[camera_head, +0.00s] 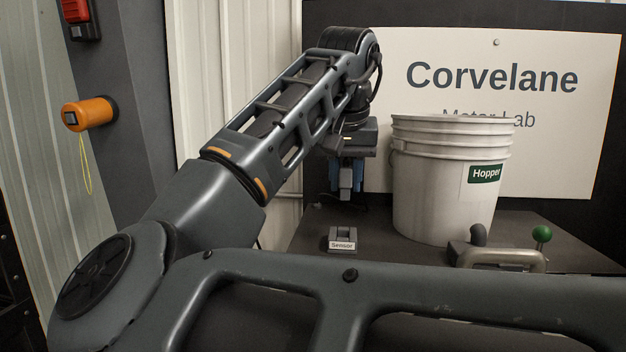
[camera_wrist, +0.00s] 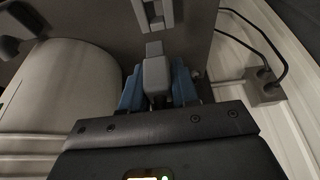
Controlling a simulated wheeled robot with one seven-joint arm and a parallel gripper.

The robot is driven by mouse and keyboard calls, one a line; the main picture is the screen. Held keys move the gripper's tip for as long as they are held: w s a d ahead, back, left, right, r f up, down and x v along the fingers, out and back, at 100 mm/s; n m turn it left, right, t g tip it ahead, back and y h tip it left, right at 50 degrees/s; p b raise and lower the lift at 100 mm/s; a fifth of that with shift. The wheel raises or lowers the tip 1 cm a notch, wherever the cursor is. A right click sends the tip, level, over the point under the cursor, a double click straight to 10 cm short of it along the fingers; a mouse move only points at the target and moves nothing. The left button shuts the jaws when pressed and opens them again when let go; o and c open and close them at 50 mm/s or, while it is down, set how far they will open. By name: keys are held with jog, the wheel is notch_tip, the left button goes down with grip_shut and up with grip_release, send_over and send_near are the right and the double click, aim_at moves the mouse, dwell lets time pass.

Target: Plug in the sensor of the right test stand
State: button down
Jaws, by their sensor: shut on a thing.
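My gripper (camera_head: 347,176) has blue fingers and is shut on a grey plug (camera_head: 345,195). It holds the plug tip down above the stand's dark table top. In the wrist view the plug (camera_wrist: 155,75) sits between the two blue fingers, its narrower tip pointing away from my gripper. A small grey socket block (camera_head: 342,236) with a white "Sensor" label stands on the table, below the plug and apart from it. A grey block, seemingly the same one, shows in the wrist view (camera_wrist: 157,14) beyond the plug tip. The plug's cable is mostly hidden.
A white bucket labelled "Hopper" (camera_head: 440,200) stands close right of my gripper. A bent metal pipe piece (camera_head: 500,257) and a green-knobbed lever (camera_head: 542,235) are at the front right. A "Corvelane" sign (camera_head: 570,140) is behind. A cable box (camera_wrist: 264,87) is by the ribbed wall.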

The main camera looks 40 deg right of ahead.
aim_at(344, 199)
jog(key=shift+a+f, duration=0.15)
jog(key=shift+f, duration=0.1)
jog(key=shift+a+f+b, duration=0.1)
jog(key=shift+f+b, duration=0.3)
jog(key=shift+b, duration=0.2)
jog(key=shift+f+b, duration=1.9)
jog(key=shift+f, duration=0.2)
jog(key=shift+f+b, duration=0.3)
jog(key=shift+f, duration=0.6)
jog(key=shift+f+p, duration=0.1)
jog(key=shift+p, duration=0.2)
